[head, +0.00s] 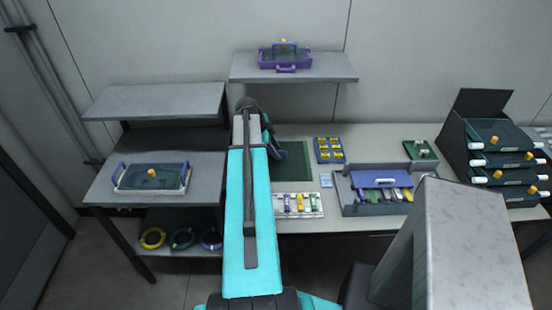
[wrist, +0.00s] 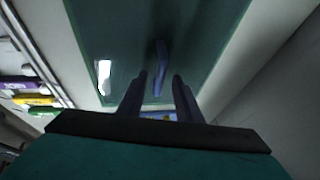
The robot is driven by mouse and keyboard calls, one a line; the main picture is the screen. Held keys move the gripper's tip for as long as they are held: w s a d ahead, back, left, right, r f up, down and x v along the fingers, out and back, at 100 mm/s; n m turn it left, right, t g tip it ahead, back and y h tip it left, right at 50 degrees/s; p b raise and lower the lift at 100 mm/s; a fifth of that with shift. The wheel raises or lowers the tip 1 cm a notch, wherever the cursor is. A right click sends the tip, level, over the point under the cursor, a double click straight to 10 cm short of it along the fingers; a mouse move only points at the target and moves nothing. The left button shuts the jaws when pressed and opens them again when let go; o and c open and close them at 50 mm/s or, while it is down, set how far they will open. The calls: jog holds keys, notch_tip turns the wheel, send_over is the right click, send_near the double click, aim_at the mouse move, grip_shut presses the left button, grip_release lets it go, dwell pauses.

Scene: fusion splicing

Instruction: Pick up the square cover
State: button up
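A flat dark green square (head: 294,164) lies on the table in the head view, partly hidden by my arm. A dark green surface (wrist: 120,30) fills the middle of the wrist view. A slim blue upright piece (wrist: 160,65), like a handle, shows on it; I cannot tell whether it belongs to a square cover. My gripper (wrist: 160,78) is open, its two dark fingers apart with the blue piece showing between them and a gap on each side. I cannot tell how far below the fingertips it is. In the head view my arm hides the gripper's fingers.
A white rack (head: 298,213) of coloured pieces and a grey tray (head: 349,207) with a blue part stand at the table's front. A blue tray (head: 318,152) with yellow pieces is behind. A tall dark rack (head: 455,150) stands at the right. A shelf (head: 245,72) overhangs the back.

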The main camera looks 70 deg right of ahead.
dwell(0.4)
grip_shut()
jog(key=shift+r, duration=0.2)
jog(key=shift+r+b, duration=0.85)
jog(key=shift+r, duration=0.55)
jog(key=s+a+r+b, duration=0.1)
jog(key=s+a+b, duration=0.4)
jog(key=s+a, duration=0.4)
jog(key=shift+s+a+b, duration=0.15)
jog(key=shift+a+b, duration=0.25)
jog(key=shift+a, duration=0.25)
jog(key=shift+s+a+r+b, duration=0.1)
jog(key=shift+b, duration=0.3)
jog(key=s+a+b, duration=0.1)
jog(key=b, duration=0.3)
jog(key=shift+a+r, duration=0.15)
jog(key=shift+r, duration=0.05)
